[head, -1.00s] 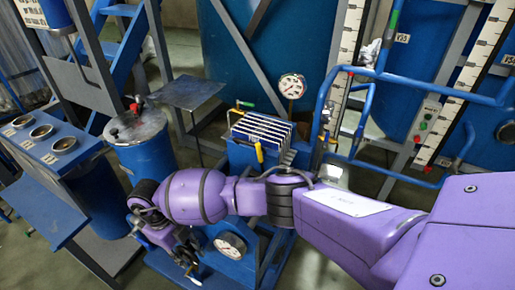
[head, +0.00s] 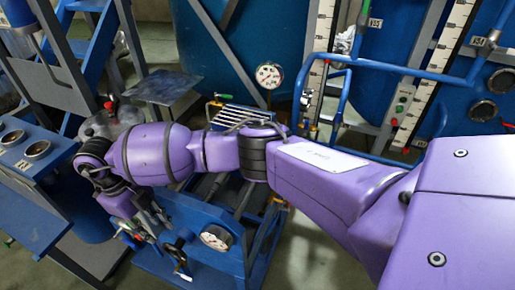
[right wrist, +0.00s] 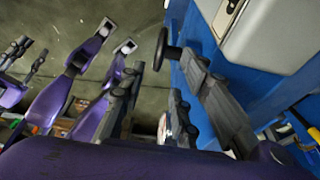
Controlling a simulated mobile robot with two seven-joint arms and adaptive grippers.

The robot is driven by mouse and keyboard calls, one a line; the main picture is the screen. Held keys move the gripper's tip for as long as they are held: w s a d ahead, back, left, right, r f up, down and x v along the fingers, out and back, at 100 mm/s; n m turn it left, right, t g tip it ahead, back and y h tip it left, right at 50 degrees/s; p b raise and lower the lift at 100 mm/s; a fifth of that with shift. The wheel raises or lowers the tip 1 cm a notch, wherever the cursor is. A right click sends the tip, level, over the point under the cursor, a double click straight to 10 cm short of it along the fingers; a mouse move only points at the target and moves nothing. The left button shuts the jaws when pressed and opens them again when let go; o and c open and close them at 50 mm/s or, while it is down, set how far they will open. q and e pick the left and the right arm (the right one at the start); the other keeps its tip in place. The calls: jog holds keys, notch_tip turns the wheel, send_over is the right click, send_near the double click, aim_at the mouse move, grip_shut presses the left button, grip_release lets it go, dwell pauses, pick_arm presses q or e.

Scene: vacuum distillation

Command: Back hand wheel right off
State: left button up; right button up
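A black hand wheel (right wrist: 165,48) stands out on a short shaft from a blue panel in the right wrist view. My right gripper (right wrist: 165,85) is open, with one dark finger on each side of the picture's middle. The wheel shows ahead of the gap between the fingers, and nothing is held. In the head view my right gripper (head: 145,228) points down at the front left of the blue pump stand (head: 195,218). Purple and grey parts at the left edge of the right wrist view may include my left gripper, but I cannot be sure. It does not show in the head view.
A round gauge (head: 215,237) sits on the stand's front, close right of the gripper. Another gauge (head: 269,75) stands behind. A blue bench with dials (head: 37,149) is at the left. Blue pipe rails (head: 400,70) run at the back right.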

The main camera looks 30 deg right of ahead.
aim_at(173, 250)
jog(key=shift+r, duration=0.15)
jog(key=shift+y, duration=0.4)
jog(key=s+d+f, duration=0.2)
jog(key=f, duration=0.1)
jog(key=s+d+f, duration=0.1)
jog(key=s+f, duration=0.1)
jog(key=shift+f, duration=0.25)
jog(key=shift+a+r+t, duration=0.1)
jog(key=shift+r+t, duration=0.05)
jog(key=shift+t, duration=0.35)
jog(key=shift+w+a+r+t+y, duration=0.4)
jog(key=shift+w+a+r+t, duration=0.1)
jog(key=shift+w+r+t, duration=0.15)
jog(key=f, duration=0.7)
jog(key=shift+w+f+b, duration=0.2)
jog(key=shift+f+b, duration=0.1)
grip_shut()
